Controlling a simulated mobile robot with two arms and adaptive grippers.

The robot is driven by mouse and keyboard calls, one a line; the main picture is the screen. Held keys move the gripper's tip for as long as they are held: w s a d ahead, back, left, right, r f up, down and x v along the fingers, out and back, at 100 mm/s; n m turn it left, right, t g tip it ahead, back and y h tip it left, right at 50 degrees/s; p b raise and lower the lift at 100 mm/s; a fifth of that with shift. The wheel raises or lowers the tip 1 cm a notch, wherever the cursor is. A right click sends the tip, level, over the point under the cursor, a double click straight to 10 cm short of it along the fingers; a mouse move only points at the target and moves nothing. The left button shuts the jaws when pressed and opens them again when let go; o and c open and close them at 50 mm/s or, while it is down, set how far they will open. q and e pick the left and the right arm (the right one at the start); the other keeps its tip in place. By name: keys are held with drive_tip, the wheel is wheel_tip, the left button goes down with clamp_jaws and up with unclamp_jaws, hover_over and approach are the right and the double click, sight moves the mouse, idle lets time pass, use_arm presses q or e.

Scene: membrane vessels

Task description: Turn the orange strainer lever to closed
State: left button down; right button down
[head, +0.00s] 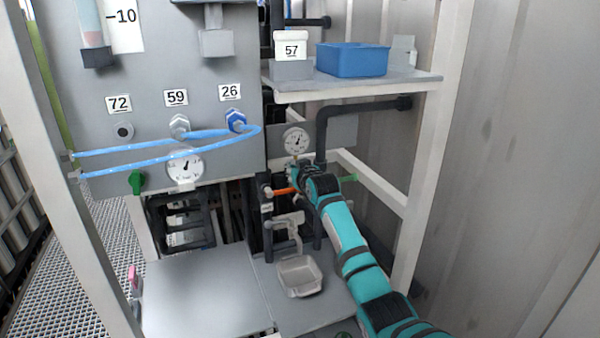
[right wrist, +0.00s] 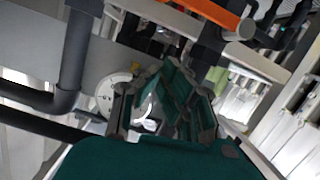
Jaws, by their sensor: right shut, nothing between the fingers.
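The orange strainer lever (head: 284,191) sticks out sideways from the dark pipework below the right-hand gauge in the head view. It looks roughly horizontal there. It also shows at the top of the right wrist view as an orange bar (right wrist: 210,14) with a grey end. My right gripper (head: 293,173) is at the pipework, close beside the lever. In the right wrist view its fingers (right wrist: 165,75) are shut and empty, with the lever off to their upper side. I cannot tell whether they touch it. My right wrist hides part of the pipework. My left gripper is not in view.
A round gauge (head: 297,140) sits just above my right gripper. A grey tray (head: 300,276) stands below. A shelf (head: 350,88) with a blue bin (head: 352,59) is above. A white frame post (head: 432,140) stands right.

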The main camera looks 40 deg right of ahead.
drive_tip(key=f+b+v, duration=0.1)
drive_tip(key=b+v, duration=0.1)
drive_tip(key=v, duration=0.6)
drive_tip(key=s+a+f+n+g+y, duration=0.1)
drive_tip(key=s+a+f+g, duration=0.1)
drive_tip(key=s+a+f, duration=0.65)
drive_tip(key=s+a+f+n+g+y, duration=0.1)
drive_tip(key=s+a+f+n+g, duration=0.15)
drive_tip(key=s+a+f, duration=0.65)
drive_tip(key=s+a+f+g+y, duration=0.1)
drive_tip(key=s+a+f+g, duration=0.2)
drive_tip(key=s, duration=0.6)
drive_tip(key=s+a+f+g, duration=0.1)
drive_tip(key=s+a+f, duration=0.1)
drive_tip(key=s+f, duration=0.5)
drive_tip(key=s+a+f+g+y, duration=0.1)
drive_tip(key=s+a+f+g, duration=0.2)
drive_tip(key=s, duration=0.7)
wheel_tip(320, 180, down, 29)
drive_tip(key=s+b, duration=0.1)
drive_tip(key=b, duration=0.3)
drive_tip(key=s+d+f+g+b, duration=0.1)
drive_tip(key=s+d+f+g, duration=0.1)
drive_tip(key=s+f, duration=1.4)
drive_tip(key=shift+s+d+f+n+b, duration=0.25)
drive_tip(key=shift+d+f+n+b, duration=0.15)
drive_tip(key=shift+f, duration=0.4)
